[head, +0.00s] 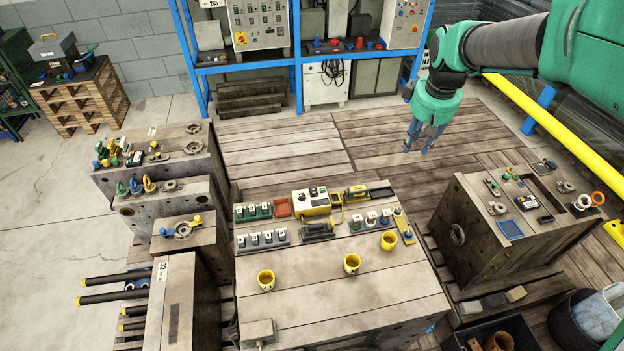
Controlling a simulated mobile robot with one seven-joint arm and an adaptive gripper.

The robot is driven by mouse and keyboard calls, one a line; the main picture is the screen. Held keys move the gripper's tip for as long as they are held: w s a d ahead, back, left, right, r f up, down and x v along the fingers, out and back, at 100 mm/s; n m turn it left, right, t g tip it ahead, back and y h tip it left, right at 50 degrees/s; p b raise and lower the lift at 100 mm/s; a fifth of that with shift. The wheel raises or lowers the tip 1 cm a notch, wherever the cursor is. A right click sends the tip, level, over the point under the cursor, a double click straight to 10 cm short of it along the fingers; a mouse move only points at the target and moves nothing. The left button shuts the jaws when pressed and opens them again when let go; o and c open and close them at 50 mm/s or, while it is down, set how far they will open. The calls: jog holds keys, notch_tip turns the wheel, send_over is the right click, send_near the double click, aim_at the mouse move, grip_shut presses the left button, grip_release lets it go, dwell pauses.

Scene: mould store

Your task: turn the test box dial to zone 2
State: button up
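A yellow and white box with small dark knobs (311,201), which looks like the test box, sits on the middle block's pale top, towards its far edge. Its dial markings are too small to read, so I cannot tell which zone it points to. My gripper (416,151) hangs fingers down, up and to the right of the box in the head view. It is well apart from the box. Its two fingers are spread with a gap between them, and nothing shows in it.
Beside the box are a red tray (282,207), a yellow handheld device (356,193) and racks of connectors (254,212). Yellow cups (266,280) stand nearer on the middle block (320,310). A right block (470,225) carries small parts. Blue shelving (297,60) stands behind.

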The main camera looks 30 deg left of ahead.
jog(key=w+a+f+n+p, duration=0.2)
jog(key=a+f, duration=0.3)
jog(key=a, duration=0.5)
jog(key=n+g+h+p, duration=0.1)
jog(key=n+g+p, duration=0.1)
jog(key=n+p, duration=0.4)
send_over(302, 195)
notch_tip(302, 195, down, 23)
jog(key=shift+s, duration=0.3)
jog(key=shift+d+f, duration=0.1)
jog(key=shift+f, duration=0.05)
jog(key=shift+w+f, duration=0.15)
jog(key=shift+f, duration=6.55)
grip_shut()
